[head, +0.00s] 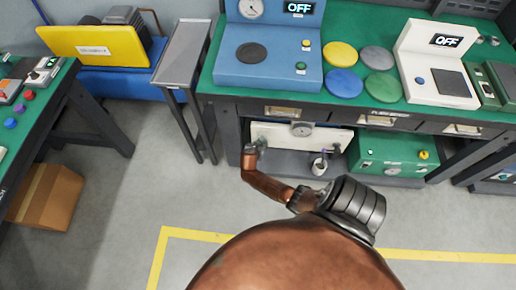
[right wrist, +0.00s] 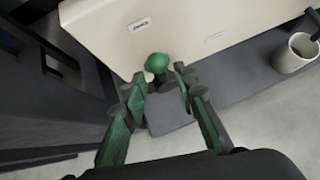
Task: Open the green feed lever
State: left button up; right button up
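The green feed lever shows as a round green knob (right wrist: 157,62) on the front of a cream panel (right wrist: 120,30) in the right wrist view. In the head view this panel (head: 325,140) stands on the low shelf under the bench, with a round gauge in its middle. My right gripper (head: 256,149) is at the panel's left end. In the right wrist view the gripper (right wrist: 160,84) is open, with one finger on each side and the knob just beyond and between the tips. I cannot tell if they touch. My left gripper is not in view.
A green box (head: 395,153) sits further right. The dark bench leg frame (right wrist: 50,110) is close on the gripper's left. The bench top (head: 300,105) overhangs the shelf.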

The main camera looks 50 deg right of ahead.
jog(key=v, duration=0.7)
jog(key=shift+a+r, duration=0.2)
jog(key=shift+r, duration=0.05)
jog(key=shift+s, duration=0.1)
